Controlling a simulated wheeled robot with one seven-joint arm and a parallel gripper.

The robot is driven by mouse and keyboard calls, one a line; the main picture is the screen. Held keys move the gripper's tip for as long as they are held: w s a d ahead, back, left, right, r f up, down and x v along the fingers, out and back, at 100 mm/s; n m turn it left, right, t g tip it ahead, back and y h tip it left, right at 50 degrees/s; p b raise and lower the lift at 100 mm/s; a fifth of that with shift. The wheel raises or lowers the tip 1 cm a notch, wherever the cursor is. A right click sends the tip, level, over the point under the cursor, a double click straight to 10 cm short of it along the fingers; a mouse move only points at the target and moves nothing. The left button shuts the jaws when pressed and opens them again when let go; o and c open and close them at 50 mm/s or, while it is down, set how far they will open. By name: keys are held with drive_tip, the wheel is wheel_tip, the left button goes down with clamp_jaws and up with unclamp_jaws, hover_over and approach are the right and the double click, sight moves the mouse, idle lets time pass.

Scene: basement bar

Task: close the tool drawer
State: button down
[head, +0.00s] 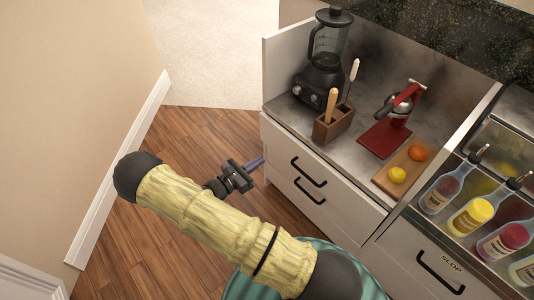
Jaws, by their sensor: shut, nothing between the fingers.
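A white cabinet under the steel counter has stacked drawer fronts (281,163) with two black bar handles (308,175), one just above the other. I see the fronts steeply from above. I cannot tell which one is the tool drawer, or how far any drawer stands out. No drawer interior shows. My gripper (262,161) is in the head view at the left end of these fronts, with its purple-grey fingers pointing right toward the cabinet's left front corner. The fingers are shut and empty. I cannot tell whether they touch the cabinet.
The counter holds a blender (324,65), a wooden utensil holder (333,122), a red juicer (389,125) and a board (386,180) with fruit. Several bottles stand in a steel well at right, above a front marked SLOP (443,267). Wooden floor (185,145) lies open at left, beside a wall.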

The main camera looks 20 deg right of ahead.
drive_tip(key=shift+s+a, duration=0.2)
drive_tip(key=shift+a, duration=0.45)
drive_tip(key=c, duration=2.2)
unclamp_jaws()
drive_tip(key=c, duration=1.8)
unclamp_jaws()
drive_tip(key=o, duration=0.3)
drive_tip(key=shift+s+d+r+m+g, duration=0.2)
drive_tip(key=shift+m+g, duration=0.1)
drive_tip(key=shift+g, duration=0.1)
drive_tip(key=s+d+r+m+g+y, duration=0.2)
drive_tip(key=s+r+m+g+y, duration=0.4)
drive_tip(key=s+m+g+y, duration=0.4)
drive_tip(key=s+a+r+m+t+y, duration=0.2)
drive_tip(key=r+m+t+y, duration=0.1)
drive_tip(key=r+m, duration=0.2)
drive_tip(key=s+a+r+m+t+y, duration=0.2)
drive_tip(key=s+r+m+t+y, duration=0.1)
drive_tip(key=r+m, duration=0.3)
drive_tip(key=shift+r+t+y, duration=0.5)
drive_tip(key=shift+r+t, duration=0.1)
drive_tip(key=shift+r, duration=0.05)
